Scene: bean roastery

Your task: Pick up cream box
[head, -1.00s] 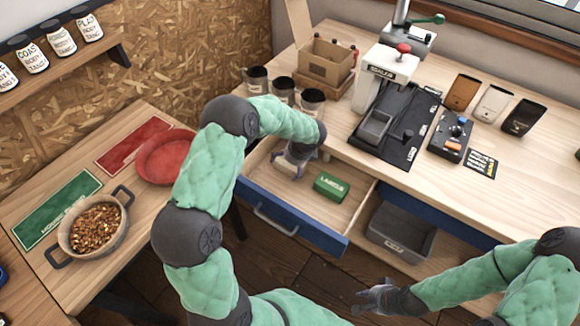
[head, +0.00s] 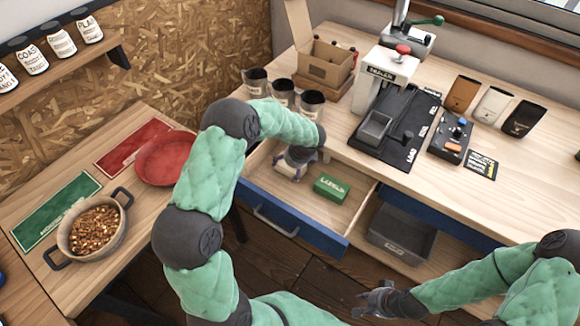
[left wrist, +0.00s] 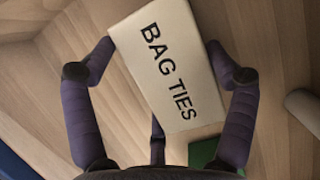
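The cream box (left wrist: 168,65), lettered "BAG TIES", lies in the open drawer (head: 345,212). In the left wrist view it sits turned at an angle between the fingers of my left gripper (left wrist: 160,47). The fingers are spread, one on each side near its edges; I cannot tell if they touch it. In the head view my left gripper (head: 291,172) reaches down into the drawer and hides much of the box. My right gripper (head: 372,300) is open and empty, low at the right in front of the table.
A green box (head: 331,189) lies in the drawer to the right of the cream box; its corner shows in the left wrist view (left wrist: 203,152). Drawer walls stand close to the left gripper. Dark cups (head: 283,92) stand behind it. A grey bin (head: 400,235) is right of the drawer.

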